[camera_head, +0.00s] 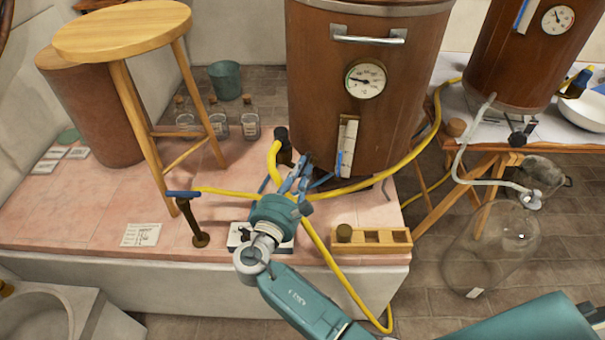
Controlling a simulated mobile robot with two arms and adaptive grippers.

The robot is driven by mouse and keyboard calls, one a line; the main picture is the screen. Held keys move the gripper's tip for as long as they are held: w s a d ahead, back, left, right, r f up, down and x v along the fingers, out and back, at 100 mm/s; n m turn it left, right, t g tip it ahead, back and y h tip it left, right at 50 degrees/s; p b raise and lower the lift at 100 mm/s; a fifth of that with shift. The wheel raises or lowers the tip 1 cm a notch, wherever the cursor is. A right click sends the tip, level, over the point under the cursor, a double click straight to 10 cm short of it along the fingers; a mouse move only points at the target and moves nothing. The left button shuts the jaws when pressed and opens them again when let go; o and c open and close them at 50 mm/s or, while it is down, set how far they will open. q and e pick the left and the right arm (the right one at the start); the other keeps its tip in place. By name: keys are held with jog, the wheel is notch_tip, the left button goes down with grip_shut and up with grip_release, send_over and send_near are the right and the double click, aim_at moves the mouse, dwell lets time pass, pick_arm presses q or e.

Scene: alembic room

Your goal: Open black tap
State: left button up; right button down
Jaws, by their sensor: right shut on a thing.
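My right gripper (297,178) reaches in from the bottom, its fingers pointing up at the foot of the large brown vessel (370,130). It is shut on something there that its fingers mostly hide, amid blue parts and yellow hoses. A black fitting (282,138) with a yellow hose stands just above and left of the fingers, against the vessel. Another dark tap (520,137) is under the second brown vessel (517,60) at the right, away from my gripper. I cannot make out which piece the fingers hold. My left gripper is not in view.
A wooden stool (122,30) stands left on the pink tiled platform (90,205). A dark post with a blue handle (195,220), a wooden rack (375,238) and yellow hoses (335,265) surround my arm. A large glass jar (490,250) stands on the floor at right.

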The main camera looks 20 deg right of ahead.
jog(key=shift+f, duration=0.3)
jog(key=c, duration=1.7)
grip_release()
jog(key=shift+a, duration=0.1)
jog(key=shift+r, duration=0.1)
jog(key=shift+r, duration=0.1)
